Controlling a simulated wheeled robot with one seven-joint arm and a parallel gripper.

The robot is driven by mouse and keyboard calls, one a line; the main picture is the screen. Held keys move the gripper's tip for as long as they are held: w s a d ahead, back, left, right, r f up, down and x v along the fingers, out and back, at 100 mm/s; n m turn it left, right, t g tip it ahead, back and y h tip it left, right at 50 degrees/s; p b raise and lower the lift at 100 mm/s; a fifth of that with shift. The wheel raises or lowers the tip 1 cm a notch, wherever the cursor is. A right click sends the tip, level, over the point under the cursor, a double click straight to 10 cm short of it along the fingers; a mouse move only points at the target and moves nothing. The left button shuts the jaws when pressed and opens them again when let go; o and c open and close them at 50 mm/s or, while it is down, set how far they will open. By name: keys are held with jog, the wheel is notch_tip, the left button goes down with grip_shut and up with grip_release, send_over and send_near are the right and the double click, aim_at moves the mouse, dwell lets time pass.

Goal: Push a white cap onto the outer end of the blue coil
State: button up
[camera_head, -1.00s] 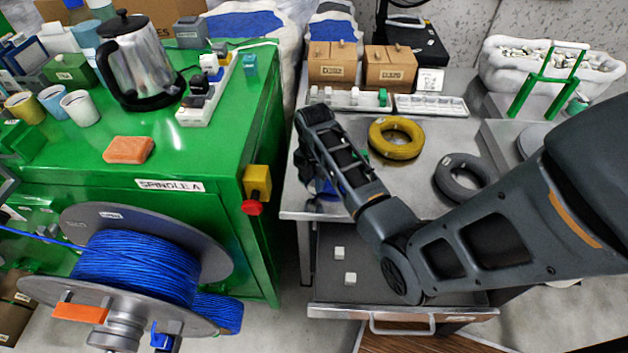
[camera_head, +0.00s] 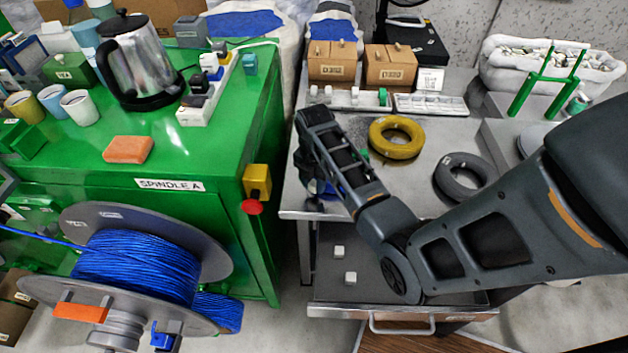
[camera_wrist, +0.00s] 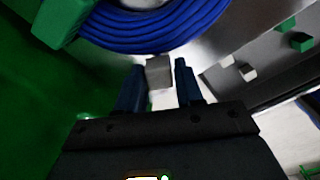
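In the head view, the blue coil (camera_head: 334,188) shows only in part on the metal table, behind my dark arm. In the wrist view, its blue windings (camera_wrist: 160,32) curve across the top. My gripper (camera_wrist: 159,76) has its two dark fingers on either side of a small greyish-white cap (camera_wrist: 159,71), which it appears to grip. The cap is just below the coil's edge in the picture; whether they touch cannot be told. The coil's outer end is not clearly visible. Two loose white caps (camera_head: 338,252) (camera_head: 350,278) lie in the open drawer.
A yellow coil (camera_head: 397,138) and a black coil (camera_head: 464,177) lie on the table right of my forearm. The drawer (camera_head: 400,312) stands open below. A green cabinet (camera_head: 215,200) with a large blue cable spool (camera_head: 135,265) stands at left.

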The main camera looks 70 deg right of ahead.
jog(key=shift+o, duration=0.4)
jog(key=o, duration=0.5)
jog(key=shift+r, duration=0.1)
jog(key=shift+r, duration=3.5)
